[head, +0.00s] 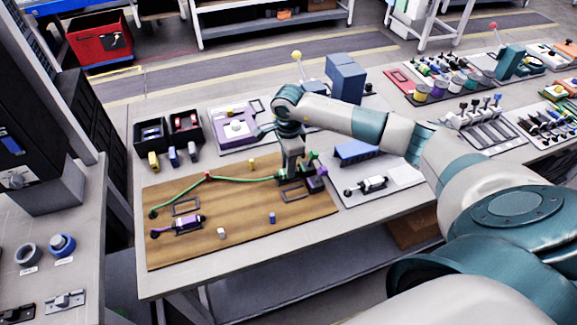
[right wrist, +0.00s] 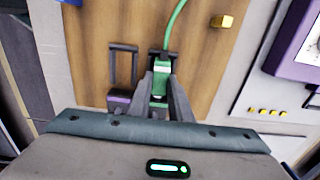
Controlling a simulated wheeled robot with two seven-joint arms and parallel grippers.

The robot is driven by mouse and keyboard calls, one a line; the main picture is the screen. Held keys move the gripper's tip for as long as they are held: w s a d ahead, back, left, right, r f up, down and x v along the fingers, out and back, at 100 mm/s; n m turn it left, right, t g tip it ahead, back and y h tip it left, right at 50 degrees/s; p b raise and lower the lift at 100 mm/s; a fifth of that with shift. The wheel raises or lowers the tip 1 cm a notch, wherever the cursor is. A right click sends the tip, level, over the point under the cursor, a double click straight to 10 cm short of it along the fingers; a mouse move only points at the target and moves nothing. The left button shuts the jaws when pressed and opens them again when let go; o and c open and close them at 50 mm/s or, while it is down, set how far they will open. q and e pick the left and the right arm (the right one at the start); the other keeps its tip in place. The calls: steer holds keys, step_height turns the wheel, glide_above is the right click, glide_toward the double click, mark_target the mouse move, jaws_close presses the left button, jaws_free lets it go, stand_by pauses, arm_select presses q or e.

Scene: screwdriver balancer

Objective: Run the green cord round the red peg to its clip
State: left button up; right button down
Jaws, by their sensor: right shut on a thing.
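The green cord (head: 240,180) starts at the left end of the wooden board, bends at the red peg (head: 208,175) and runs right to my right gripper (head: 291,174). In the right wrist view my right gripper (right wrist: 161,92) is shut on the green block (right wrist: 160,80) at the cord's end. The cord (right wrist: 174,25) leads away from it there. A dark clip-like part (right wrist: 158,57) is at the block's far end; I cannot tell whether the block is seated in it. My left gripper is not in view.
The wooden board (head: 240,236) also bears a purple connector (head: 188,223), a dark frame (head: 186,207) and small yellow, white and blue blocks. A purple part (right wrist: 118,97) is close beside my right gripper. Black bins (head: 150,134) stand behind the board. Its front is mostly clear.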

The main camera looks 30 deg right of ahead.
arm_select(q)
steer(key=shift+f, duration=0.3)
arm_select(e)
steer(key=shift+f, duration=0.25)
steer(key=c, duration=1.5)
jaws_free()
steer(key=shift+c, duration=0.2)
arm_select(q)
steer(key=shift+b, duration=0.3)
arm_select(e)
steer(key=shift+r, duration=0.1)
arm_select(q)
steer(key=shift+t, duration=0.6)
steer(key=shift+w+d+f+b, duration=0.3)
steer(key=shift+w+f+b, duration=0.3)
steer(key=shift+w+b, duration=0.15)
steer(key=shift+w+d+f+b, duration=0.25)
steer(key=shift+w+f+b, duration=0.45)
steer(key=shift+b, duration=0.1)
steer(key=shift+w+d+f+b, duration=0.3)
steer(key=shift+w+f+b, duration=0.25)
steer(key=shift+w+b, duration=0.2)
arm_select(e)
step_height(320, 180, up, 17)
steer(key=shift+r, duration=0.15)
